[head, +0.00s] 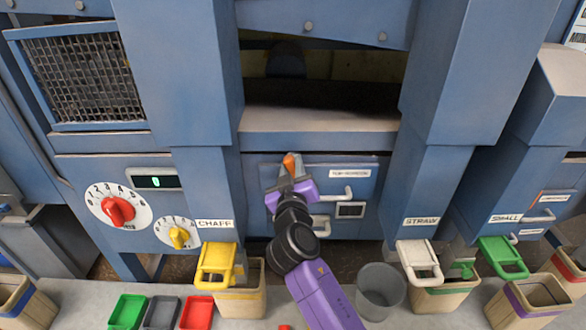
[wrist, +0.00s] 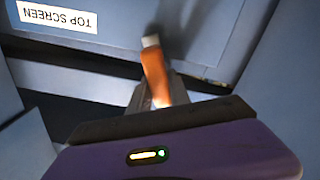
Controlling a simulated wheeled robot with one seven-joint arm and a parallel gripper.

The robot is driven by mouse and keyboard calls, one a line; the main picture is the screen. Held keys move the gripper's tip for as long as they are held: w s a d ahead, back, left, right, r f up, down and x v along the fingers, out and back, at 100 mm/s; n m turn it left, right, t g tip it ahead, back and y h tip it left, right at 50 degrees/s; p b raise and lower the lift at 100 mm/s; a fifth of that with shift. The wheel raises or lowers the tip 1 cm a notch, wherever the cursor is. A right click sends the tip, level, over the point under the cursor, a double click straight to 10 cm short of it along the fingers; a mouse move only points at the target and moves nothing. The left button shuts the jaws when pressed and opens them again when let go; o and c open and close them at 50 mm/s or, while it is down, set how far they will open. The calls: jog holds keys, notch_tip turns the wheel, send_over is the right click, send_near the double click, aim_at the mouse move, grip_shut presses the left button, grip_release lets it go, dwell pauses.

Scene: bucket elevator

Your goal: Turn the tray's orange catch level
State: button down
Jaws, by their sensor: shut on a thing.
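The orange catch (head: 290,162) is at the upper left of the blue tray front (head: 372,186) labelled TOP SCREEN. It stands close to upright in the head view. In the wrist view the catch (wrist: 155,73) runs from a pale grey tip down between the fingers. My purple gripper (head: 291,181) is shut on the catch from the front. In the wrist view my fingers (wrist: 160,98) hide its lower end. The tray's white handle (head: 337,195) is just right of my gripper.
A second handle and small window (head: 350,210) sit below the tray. Blue chutes labelled CHAFF (head: 215,223) and STRAW (head: 421,221) flank the tray.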

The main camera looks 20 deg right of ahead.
jog(key=n, duration=0.6)
jog(key=shift+w+a+f+n, duration=0.1)
jog(key=shift+a+f+n, duration=0.1)
jog(key=shift+a+n, duration=0.1)
jog(key=n+p, duration=0.1)
jog(key=n, duration=0.2)
jog(key=shift+f, duration=0.15)
jog(key=shift+a+f+n+p, duration=0.15)
jog(key=shift+n+p, duration=0.35)
jog(key=shift+n, duration=1.1)
jog(key=shift+f, duration=0.1)
jog(key=c, duration=1.2)
grip_release()
